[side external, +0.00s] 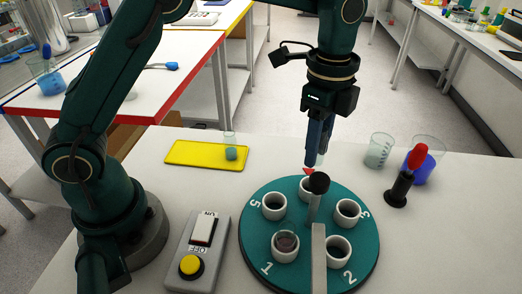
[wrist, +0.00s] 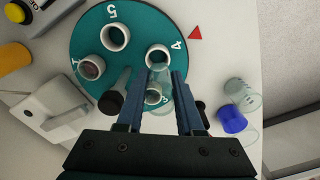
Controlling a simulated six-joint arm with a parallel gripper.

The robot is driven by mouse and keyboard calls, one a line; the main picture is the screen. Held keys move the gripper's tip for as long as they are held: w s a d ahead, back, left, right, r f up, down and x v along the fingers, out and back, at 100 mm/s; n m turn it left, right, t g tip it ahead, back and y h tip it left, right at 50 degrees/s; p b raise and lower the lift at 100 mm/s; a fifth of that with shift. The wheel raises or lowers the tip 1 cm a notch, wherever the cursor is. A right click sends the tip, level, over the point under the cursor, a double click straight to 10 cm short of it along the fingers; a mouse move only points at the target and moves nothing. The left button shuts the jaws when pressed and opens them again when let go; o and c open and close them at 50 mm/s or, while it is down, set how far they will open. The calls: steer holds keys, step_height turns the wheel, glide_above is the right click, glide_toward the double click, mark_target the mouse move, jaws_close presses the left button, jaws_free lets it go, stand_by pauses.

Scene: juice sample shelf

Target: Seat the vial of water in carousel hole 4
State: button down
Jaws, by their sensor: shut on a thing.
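My gripper (side external: 318,150) is pointed down above the back of the teal carousel (side external: 256,250). In the wrist view its blue fingers (wrist: 160,100) are closed on a clear, see-through vial (wrist: 160,75). In the side view the vial is mostly hidden by the fingers. Hole 4 (wrist: 157,55), by its printed 4, is a white-rimmed ring next to the vial's end in the wrist view. In the side view its ring (side external: 305,190) is partly behind the black knob. I cannot tell whether the vial's end is directly over the hole.
A black knob (side external: 319,183) and a grey bar (side external: 319,255) rise at the carousel. Hole 1 holds a dark red vial (side external: 286,242). A yellow tray (side external: 190,153) with a teal vial, a switch box (side external: 197,250), beakers (side external: 380,150) and a red-topped tool (side external: 402,182) stand around.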

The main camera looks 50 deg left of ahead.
mark_target(314, 205)
steer(key=shift+s+d+f, duration=0.15)
steer(key=shift+d+f, duration=0.1)
steer(key=shift+d, duration=0.05)
steer(key=shift+f, duration=2.05)
steer(key=shift+f, duration=0.8)
steer(key=shift+r, duration=0.1)
steer(key=shift+r, duration=0.55)
steer(key=shift+f, duration=0.45)
steer(key=shift+r, duration=0.45)
steer(key=shift+f, duration=0.6)
